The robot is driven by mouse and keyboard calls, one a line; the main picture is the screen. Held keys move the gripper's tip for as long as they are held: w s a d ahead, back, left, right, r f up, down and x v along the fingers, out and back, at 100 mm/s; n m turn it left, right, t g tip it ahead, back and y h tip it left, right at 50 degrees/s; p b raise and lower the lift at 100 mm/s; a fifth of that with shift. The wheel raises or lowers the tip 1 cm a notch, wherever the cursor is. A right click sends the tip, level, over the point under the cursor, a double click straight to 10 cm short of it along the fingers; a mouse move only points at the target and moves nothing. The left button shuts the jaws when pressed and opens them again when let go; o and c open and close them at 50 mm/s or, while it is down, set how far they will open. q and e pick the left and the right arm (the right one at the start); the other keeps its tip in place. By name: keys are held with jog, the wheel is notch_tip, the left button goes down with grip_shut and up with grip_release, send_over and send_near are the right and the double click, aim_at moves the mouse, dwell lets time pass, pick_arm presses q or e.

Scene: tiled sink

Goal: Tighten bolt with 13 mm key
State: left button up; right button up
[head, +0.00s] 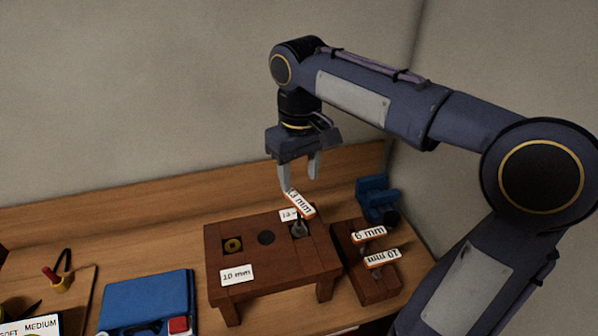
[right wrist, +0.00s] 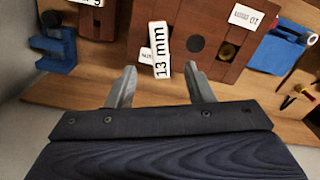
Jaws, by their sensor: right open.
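The 13 mm key (head: 300,204) stands in the right-hand spot of the dark wooden stand (head: 260,262), its white and orange label tilted at the top. My right gripper (head: 301,182) is open and points down just above and behind that label. In the right wrist view the key's label (right wrist: 160,48) lies between the two spread fingers (right wrist: 161,76), with gaps on both sides. The key's lower end is mostly hidden, so I cannot tell how it sits on the bolt. A brass-coloured bolt (head: 233,244) shows at the stand's left. My left gripper is out of view.
A wooden rack (head: 378,288) to the right holds keys labelled 6 mm (head: 369,235) and 10 mm (head: 383,259). A blue vise (head: 375,198) stands behind it. A blue case (head: 148,297) lies left of the stand. Walls close off the back and right.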

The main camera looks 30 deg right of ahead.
aim_at(299, 201)
jog(key=shift+f+b, duration=0.9)
jog(key=shift+b, duration=0.05)
notch_tip(299, 201, down, 6)
jog(key=b, duration=0.4)
jog(key=shift+r+b, duration=0.15)
jog(key=shift+b, duration=0.25)
jog(key=shift+f+b, duration=0.35)
jog(key=shift+f, duration=0.35)
jog(key=c, duration=0.9)
